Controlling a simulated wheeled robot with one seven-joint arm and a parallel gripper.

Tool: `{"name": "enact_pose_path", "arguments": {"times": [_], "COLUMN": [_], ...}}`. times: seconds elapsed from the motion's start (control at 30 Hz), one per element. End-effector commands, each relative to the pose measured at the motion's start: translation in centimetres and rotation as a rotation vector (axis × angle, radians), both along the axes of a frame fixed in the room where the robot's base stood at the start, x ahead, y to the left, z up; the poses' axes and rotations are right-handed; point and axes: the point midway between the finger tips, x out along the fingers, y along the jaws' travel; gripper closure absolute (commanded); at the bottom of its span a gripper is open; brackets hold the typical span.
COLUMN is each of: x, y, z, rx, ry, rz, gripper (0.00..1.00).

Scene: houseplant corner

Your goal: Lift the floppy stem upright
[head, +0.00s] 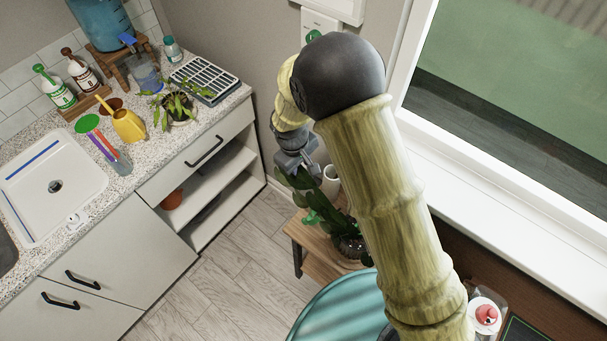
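A dark green plant (325,208) with thick, flat stems stands in a dark pot (350,246) on a small wooden stand beneath the window. One stem reaches up and left to my gripper. My grey gripper (292,168) points down at the top of that stem, touching or very close to it. The fingers are small here and partly merged with the stem, so their opening is unclear. A bright green piece (312,218), perhaps a clip, shows low among the stems. My arm hides the plant's right side.
The wooden stand (322,262) has a white pot (331,180) behind the plant. A teal round surface (340,308) lies in front. The counter at left holds another plant (178,104), a yellow watering can (127,124) and a sink (52,188). The window sill (490,215) is at right.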

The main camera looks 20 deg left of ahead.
Motion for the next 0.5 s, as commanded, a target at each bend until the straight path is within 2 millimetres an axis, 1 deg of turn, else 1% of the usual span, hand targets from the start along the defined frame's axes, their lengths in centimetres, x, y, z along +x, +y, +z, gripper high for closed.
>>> {"name": "enact_pose_path", "arguments": {"times": [0.1,0.3,0.5], "x": [0.3,0.7,1.1], "y": [-0.2,-0.3,-0.5], "z": [-1.7,-4.5,-6.9], "rx": [-0.003,-0.002,-0.001], "ry": [0.002,0.002,0.002], "rz": [-0.001,0.000,-0.001], "gripper": [0.69,0.69,0.69]}}
